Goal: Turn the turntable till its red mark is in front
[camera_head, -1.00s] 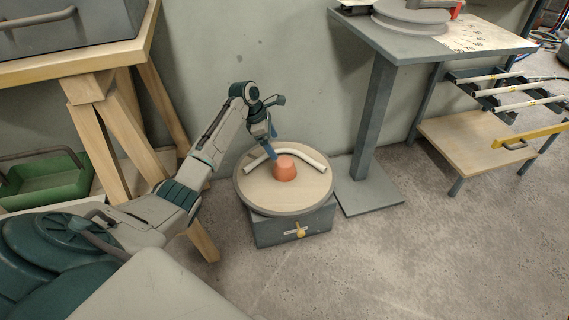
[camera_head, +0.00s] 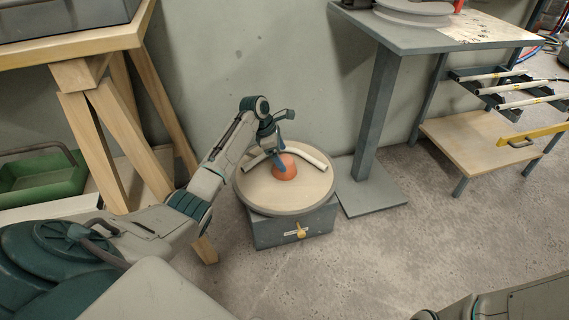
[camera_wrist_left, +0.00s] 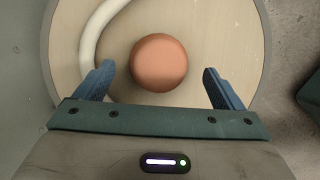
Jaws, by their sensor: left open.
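The turntable (camera_head: 310,200) is a round, pale wooden disc with a grey rim on a low grey box on the floor. An orange-red rounded knob (camera_head: 285,173) stands on it, with a bent white conduit piece (camera_head: 313,158) behind the knob. My left gripper (camera_head: 281,152) is over the disc at the knob. In the left wrist view, the open fingers (camera_wrist_left: 160,84) lie on either side of the knob (camera_wrist_left: 159,62), with gaps on both sides; contact cannot be told. I see no separate red mark on the disc. My right gripper is out of view.
A yellow pointer (camera_head: 301,230) is on the box front. A grey pedestal table (camera_head: 400,35) stands close on the right, its foot (camera_head: 372,196) near the turntable. A wooden trestle bench (camera_head: 85,50) is at left. The floor in front is clear.

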